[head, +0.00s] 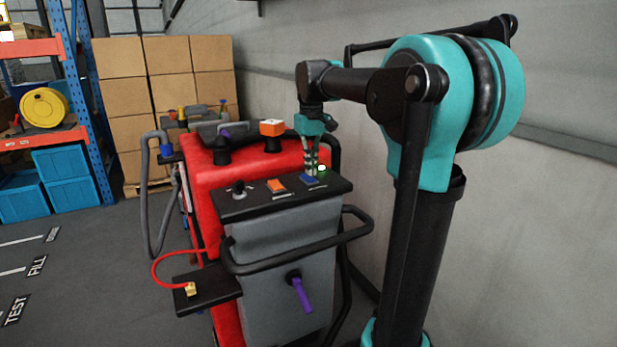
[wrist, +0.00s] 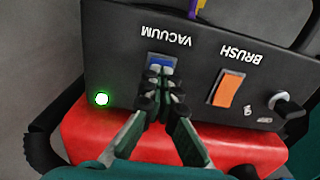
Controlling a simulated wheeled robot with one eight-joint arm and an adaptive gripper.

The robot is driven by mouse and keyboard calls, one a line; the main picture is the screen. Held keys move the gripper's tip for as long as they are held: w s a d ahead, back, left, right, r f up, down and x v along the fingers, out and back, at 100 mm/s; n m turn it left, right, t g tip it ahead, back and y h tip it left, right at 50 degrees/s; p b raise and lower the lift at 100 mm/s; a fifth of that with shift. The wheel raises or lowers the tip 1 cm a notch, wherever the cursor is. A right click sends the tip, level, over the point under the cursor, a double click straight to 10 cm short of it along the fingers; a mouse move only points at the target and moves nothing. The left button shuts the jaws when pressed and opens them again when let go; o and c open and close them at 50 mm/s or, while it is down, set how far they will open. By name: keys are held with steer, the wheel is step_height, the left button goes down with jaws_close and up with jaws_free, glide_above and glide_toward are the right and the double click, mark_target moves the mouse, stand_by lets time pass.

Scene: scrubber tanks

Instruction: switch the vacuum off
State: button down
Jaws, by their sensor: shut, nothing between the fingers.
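The blue vacuum switch (wrist: 158,58) sits on the black control panel (wrist: 120,48), beside the word VACUUM, in the wrist view. In the head view the switch (head: 309,179) is at the right of the panel (head: 232,207). My gripper (head: 311,172) points down at the switch from above. In the wrist view my gripper (wrist: 160,77) is shut and empty, its fingertips covering part of the switch. I cannot tell whether they touch it. A green light (wrist: 102,99) glows beside the switch, and it also shows in the head view (head: 322,168).
An orange brush switch (wrist: 226,88) is next to the vacuum switch, with a black knob (head: 238,188) beyond it. The panel tops a red and grey scrubber (head: 280,260) with a black handlebar (head: 300,258). A grey wall (head: 300,80) stands close at the right.

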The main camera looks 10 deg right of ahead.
mark_target(311, 179)
steer(key=shift+r, duration=2.85)
